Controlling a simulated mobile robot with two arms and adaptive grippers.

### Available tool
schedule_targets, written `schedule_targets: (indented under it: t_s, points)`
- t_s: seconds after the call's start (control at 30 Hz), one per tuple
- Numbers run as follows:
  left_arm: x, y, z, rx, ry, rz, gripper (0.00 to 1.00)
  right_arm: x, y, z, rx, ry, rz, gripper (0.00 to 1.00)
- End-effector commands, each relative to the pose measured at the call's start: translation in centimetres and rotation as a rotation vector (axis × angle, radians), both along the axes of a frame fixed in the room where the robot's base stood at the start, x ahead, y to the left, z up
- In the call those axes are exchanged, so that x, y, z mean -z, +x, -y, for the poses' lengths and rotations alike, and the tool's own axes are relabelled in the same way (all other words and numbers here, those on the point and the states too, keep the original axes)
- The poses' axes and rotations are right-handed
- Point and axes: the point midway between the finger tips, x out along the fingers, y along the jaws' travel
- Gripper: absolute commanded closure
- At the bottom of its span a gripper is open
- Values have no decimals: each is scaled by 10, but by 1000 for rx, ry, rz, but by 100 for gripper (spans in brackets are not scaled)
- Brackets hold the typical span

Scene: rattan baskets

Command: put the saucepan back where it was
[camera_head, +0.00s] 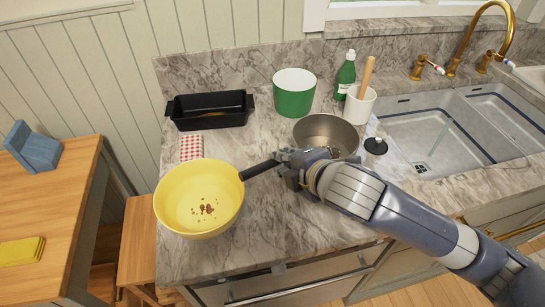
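The yellow saucepan (200,198) with a black handle (259,169) is at the front left of the marble counter. Its bowl reaches over the counter's left edge, and brown bits lie inside on its bottom. My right gripper (285,163), on the arm coming in from the right, is shut on the end of the handle; the fingers partly hide that end. I cannot tell whether the pan touches the counter or hangs just above it. My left gripper is not in view.
A steel bowl (326,125) stands right behind my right gripper. A black loaf pan (209,110), red checked cloth (191,148), green pot (294,99), green bottle (345,77) and white utensil cup (359,107) stand farther back. The sink (437,133) is right; a wooden table (50,190) is left.

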Motion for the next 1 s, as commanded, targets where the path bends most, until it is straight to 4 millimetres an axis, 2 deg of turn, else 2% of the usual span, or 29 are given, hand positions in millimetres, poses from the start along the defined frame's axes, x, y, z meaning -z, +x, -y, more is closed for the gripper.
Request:
schedule_targets:
  t_s: [0.1, 0.3, 0.43, 0.7, 1.0]
  points:
    - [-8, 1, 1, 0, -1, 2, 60, -3, 18, -17, -1, 2, 6, 100]
    - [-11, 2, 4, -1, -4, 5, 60, 1, 34, -30, -1, 1, 7, 100]
    - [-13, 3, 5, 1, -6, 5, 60, 6, 36, -32, 0, 0, 5, 100]
    - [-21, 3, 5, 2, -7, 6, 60, 36, 36, -32, 0, 1, 5, 100]
    - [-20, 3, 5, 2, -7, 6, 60, 38, 36, -32, -1, 1, 7, 100]
